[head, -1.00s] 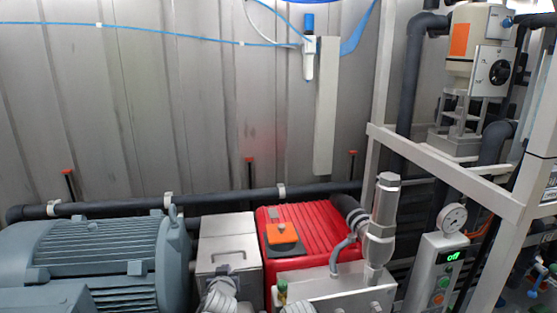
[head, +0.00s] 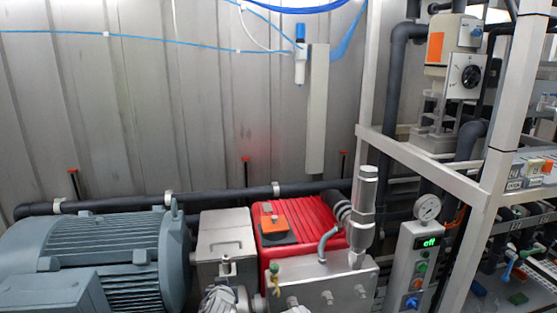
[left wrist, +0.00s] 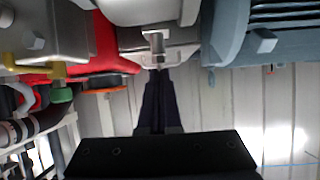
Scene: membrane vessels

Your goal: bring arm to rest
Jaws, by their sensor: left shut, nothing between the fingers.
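My left gripper (left wrist: 158,73) shows in the left wrist view with its dark fingers together and nothing between them. The black gripper body lies across the bottom of that view. The fingertips appear close to a metal fitting (left wrist: 156,45) in the picture, but I cannot tell whether they touch it. Neither gripper shows in the head view. My right gripper is in no view.
A grey motor (head: 95,250), a metal box (head: 226,240) and a red pump (head: 298,225) fill the lower head view. A control box (head: 412,270) with a gauge (head: 427,207) and a white frame (head: 425,165) stand at right. A corrugated wall (head: 130,110) closes the back.

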